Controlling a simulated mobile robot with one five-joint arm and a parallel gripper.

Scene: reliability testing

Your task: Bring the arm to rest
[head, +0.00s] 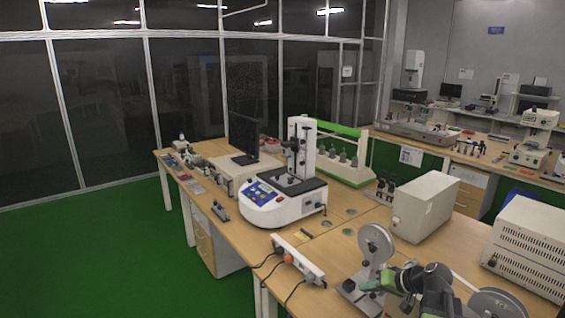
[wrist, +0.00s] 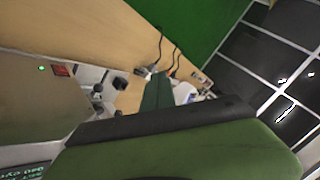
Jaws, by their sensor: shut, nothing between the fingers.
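My arm reaches in at the lower right of the head view, over the wooden table (head: 330,262). My gripper (head: 372,286) points left there, its green fingertips close to a grey device with a round disc (head: 376,243); I cannot tell whether they touch. In the wrist view my gripper's dark green fingers (wrist: 158,92) are together, with nothing seen between them. The green body of my gripper fills the bottom of that view.
A white power strip (head: 298,258) with cables lies at the table's front edge. A white-and-blue test machine (head: 283,204), a beige box (head: 425,207) and a vented box (head: 525,248) stand on the table. Green floor (head: 110,255) is open at the left.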

